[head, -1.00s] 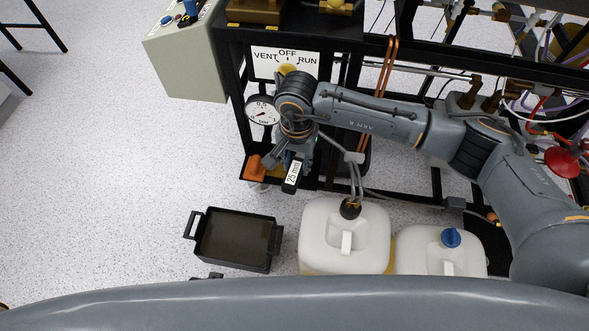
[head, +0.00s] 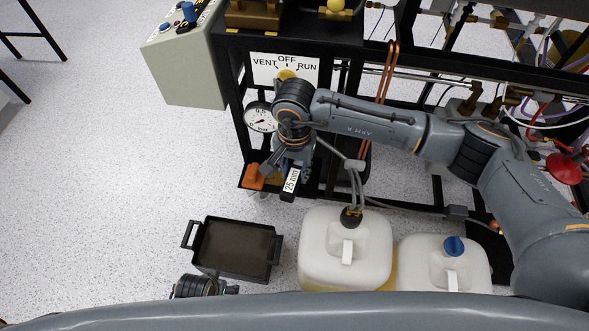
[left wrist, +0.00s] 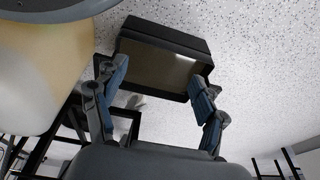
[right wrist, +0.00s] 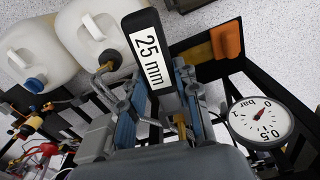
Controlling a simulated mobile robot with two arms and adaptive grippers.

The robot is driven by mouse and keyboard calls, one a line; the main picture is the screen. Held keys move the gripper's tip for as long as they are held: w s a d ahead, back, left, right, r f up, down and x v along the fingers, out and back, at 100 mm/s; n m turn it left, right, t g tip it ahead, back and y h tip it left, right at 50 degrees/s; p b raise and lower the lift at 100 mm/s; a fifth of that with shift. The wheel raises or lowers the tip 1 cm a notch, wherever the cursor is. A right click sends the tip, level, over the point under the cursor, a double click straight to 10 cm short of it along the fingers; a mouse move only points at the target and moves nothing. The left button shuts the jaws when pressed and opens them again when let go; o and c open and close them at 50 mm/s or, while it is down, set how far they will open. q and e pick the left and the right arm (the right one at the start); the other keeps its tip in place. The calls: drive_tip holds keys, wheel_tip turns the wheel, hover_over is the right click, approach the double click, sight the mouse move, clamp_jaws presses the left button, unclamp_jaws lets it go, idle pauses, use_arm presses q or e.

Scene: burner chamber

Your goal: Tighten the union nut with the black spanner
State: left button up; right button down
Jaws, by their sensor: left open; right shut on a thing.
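The black spanner (right wrist: 147,50) carries a white "25 mm" label and shows large in the right wrist view. My right gripper (right wrist: 160,88) is shut on it. In the head view the spanner's labelled end (head: 291,181) sticks out below my right gripper (head: 292,158), under the VENT/OFF/RUN panel. A small brass part (right wrist: 181,124) shows beside the right fingers; I cannot tell whether it is the union nut. The spanner's jaw end is hidden. My left gripper (left wrist: 156,92) is open and empty, with a black tray beyond it; its arm shows at the head view's bottom edge.
The black tray (head: 199,263) stands on the floor. Two white jugs (head: 318,224) stand right of it, one with hoses in its cap. A pressure gauge (right wrist: 262,122) and an orange block (head: 254,178) sit close to my right gripper.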

drive_tip(key=shift+w+f+b, duration=0.15)
drive_tip(key=shift+f+b, duration=0.35)
drive_tip(key=shift+f, duration=0.05)
drive_tip(key=shift+w+d+f+b, duration=0.1)
drive_tip(key=shift+w+f+b, duration=0.1)
drive_tip(key=shift+f+b, duration=0.5)
drive_tip(key=shift+w+d+f+b, duration=0.1)
drive_tip(key=shift+w+f+b, duration=0.05)
drive_tip(key=shift+f+b, duration=0.5)
drive_tip(key=shift+w+f+b, duration=0.1)
drive_tip(key=shift+f+b, duration=0.1)
drive_tip(key=shift+b, duration=0.15)
use_arm(q)
wheel_tip(320, 180, up, 16)
drive_tip(key=w+t, duration=0.1)
drive_tip(key=shift+w, duration=0.4)
use_arm(e)
drive_tip(key=shift+w, duration=0.1)
drive_tip(key=shift+w+d+b, duration=0.1)
drive_tip(key=shift+b, duration=0.25)
use_arm(q)
drive_tip(key=shift+v, duration=1.45)
